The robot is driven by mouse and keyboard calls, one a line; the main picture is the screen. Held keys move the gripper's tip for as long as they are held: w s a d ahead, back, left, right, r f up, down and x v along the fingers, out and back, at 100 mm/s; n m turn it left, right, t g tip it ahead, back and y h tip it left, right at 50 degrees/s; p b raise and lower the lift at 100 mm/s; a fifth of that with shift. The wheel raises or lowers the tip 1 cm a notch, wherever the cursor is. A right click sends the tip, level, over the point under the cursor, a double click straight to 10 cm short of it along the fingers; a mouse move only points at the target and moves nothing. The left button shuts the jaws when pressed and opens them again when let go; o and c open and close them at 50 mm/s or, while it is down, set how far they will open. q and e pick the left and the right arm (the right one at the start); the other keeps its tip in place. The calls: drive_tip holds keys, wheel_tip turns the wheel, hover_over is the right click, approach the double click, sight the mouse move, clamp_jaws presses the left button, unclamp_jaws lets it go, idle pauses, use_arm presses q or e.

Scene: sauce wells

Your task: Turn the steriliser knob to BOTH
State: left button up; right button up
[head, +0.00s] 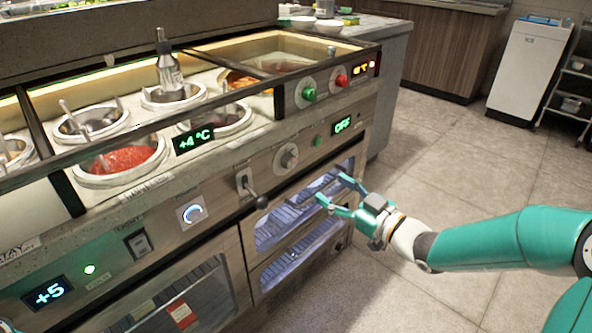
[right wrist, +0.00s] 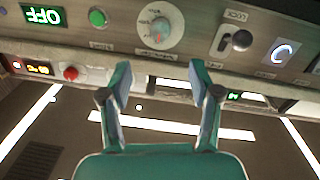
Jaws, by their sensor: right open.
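The steriliser knob (head: 286,158) is a round grey dial on the steel front panel, left of a green display (head: 347,124) that reads OFF. In the right wrist view the knob (right wrist: 160,27) shows upside down, with a small red mark on its face, beyond the fingertips. The panel's display (right wrist: 44,15) also reads OFF there. My right gripper (head: 332,190) is open and empty, in front of the counter, lower and to the right of the knob and apart from it. Its two fingers (right wrist: 160,82) are spread wide in the wrist view. My left gripper is not in view.
A lever switch (head: 250,188) sits left of the knob. A small green button (head: 318,141) lies between knob and display. Sauce wells (head: 122,160) fill the counter top.

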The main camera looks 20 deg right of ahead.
sight(292, 164)
drive_tip(key=b+x, duration=0.1)
drive_tip(key=x, duration=1.1)
drive_tip(key=shift+w+a+f+b, duration=0.1)
drive_tip(key=shift+a+b, duration=0.05)
drive_tip(key=shift+b, duration=0.25)
drive_tip(key=c, duration=1.1)
drive_tip(key=shift+c, duration=0.2)
